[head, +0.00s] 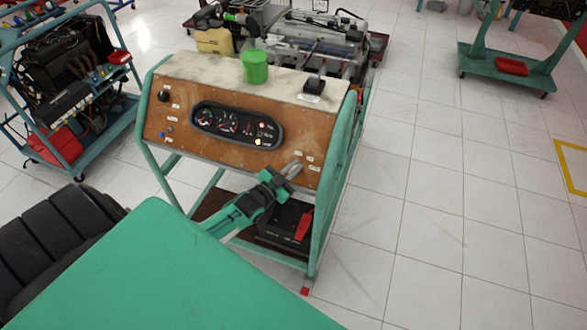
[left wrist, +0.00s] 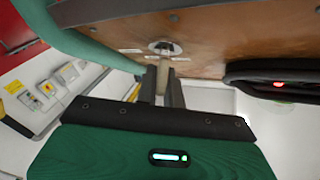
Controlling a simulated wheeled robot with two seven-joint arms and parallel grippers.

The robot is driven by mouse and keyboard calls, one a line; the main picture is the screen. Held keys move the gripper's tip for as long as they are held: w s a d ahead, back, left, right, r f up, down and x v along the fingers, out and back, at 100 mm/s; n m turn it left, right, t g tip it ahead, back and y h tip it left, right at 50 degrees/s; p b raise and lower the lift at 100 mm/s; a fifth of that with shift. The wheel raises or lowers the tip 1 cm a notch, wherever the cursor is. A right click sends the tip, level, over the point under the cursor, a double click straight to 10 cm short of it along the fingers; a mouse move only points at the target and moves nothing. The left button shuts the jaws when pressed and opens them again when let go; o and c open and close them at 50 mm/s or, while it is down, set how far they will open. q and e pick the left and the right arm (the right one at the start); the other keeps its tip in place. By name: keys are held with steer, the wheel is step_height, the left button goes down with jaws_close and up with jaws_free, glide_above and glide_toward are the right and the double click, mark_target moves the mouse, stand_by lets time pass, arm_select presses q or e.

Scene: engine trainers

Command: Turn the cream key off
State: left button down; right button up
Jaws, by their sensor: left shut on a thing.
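The engine trainer's sloped brown panel (head: 180,135) faces me in the head view. My left gripper (head: 288,174) is at the panel's lower right. In the left wrist view, my left gripper (left wrist: 164,84) has its two dark fingers closed on the cream key (left wrist: 163,74). The key stands out from a round metal lock (left wrist: 164,47) in the panel. The fingers hide part of the key, and its exact turn angle is hard to tell. My right gripper shows in neither view.
A gauge cluster (head: 237,126) with lit lamps sits mid-panel. A green cup (head: 255,66) and a black lever box (head: 314,86) are on the top. A black battery (head: 283,225) is on the shelf below. Floor to the right (head: 430,210) is clear.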

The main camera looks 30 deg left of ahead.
arm_select(q)
steer(key=n+t+y, duration=0.1)
steer(key=n+y, duration=0.3)
steer(key=shift+n, duration=0.4)
steer(key=shift+n+y, duration=1.7)
steer(key=shift+n, duration=0.1)
steer(key=shift+a+n+g, duration=0.1)
steer(key=shift+n+g, duration=0.2)
steer(key=c, duration=1.5)
jaws_free()
